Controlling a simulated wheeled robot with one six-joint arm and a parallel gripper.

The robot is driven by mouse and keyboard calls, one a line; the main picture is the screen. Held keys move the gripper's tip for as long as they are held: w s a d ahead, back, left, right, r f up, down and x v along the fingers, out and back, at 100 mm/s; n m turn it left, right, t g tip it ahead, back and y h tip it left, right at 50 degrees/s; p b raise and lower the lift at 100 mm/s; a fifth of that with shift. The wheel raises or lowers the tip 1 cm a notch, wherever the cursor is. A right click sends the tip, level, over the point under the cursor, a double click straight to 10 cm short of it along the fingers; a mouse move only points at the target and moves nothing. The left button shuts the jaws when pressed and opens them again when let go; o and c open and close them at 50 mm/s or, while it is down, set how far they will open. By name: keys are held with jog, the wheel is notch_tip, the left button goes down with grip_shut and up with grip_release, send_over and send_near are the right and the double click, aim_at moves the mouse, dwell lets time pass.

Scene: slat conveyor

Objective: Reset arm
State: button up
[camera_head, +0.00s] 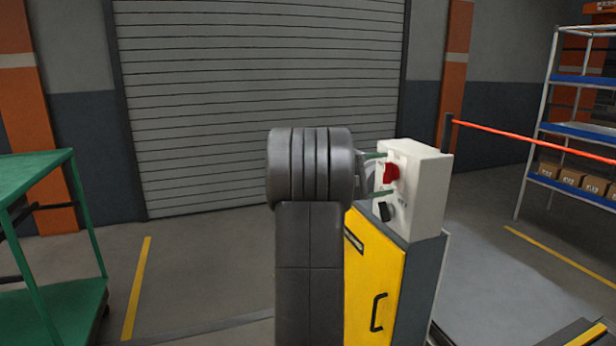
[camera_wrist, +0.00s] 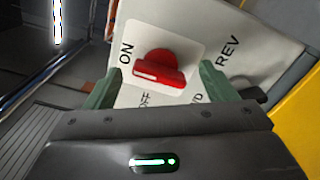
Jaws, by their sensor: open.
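My gripper (camera_head: 379,174) is open at the face of a white control box (camera_head: 425,185), its green fingers above and below a red switch knob (camera_head: 391,173). In the wrist view, my gripper's green fingers (camera_wrist: 160,82) stand left and right of the red knob (camera_wrist: 160,70). A gap shows between the knob and each finger. The knob is on a white plate marked ON and OFF; which mark it points to I cannot tell. A black knob (camera_head: 383,211) sits below it, partly hidden behind a finger in the wrist view, near the REV lettering.
The box stands on a yellow and grey cabinet (camera_head: 376,270) with a black handle. A green cart (camera_head: 62,300) is at left, a shelf rack (camera_head: 580,130) at right. A red bar (camera_head: 535,138) runs right from a post. Open floor (camera_head: 200,270) lies left of my arm.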

jog(key=shift+r+n+p, duration=0.15)
jog(key=shift+n+p, duration=0.8)
jog(key=shift+p, duration=0.7)
jog(key=shift+r+n+p, duration=0.15)
jog(key=shift+n+p, duration=0.8)
jog(key=shift+p, duration=0.65)
jog(key=n+p, duration=0.3)
jog(key=p, duration=0.3)
jog(key=shift+w+n+p, duration=0.1)
jog(key=shift+n+p, duration=0.2)
jog(key=shift+p, duration=0.05)
jog(key=n+p, duration=0.4)
jog(key=p, duration=0.5)
jog(key=shift+w+a+n, duration=0.1)
jog(key=shift+n, duration=0.2)
jog(key=shift+f+n+p, duration=0.2)
jog(key=shift+n+p, duration=0.1)
jog(key=shift+p, duration=0.2)
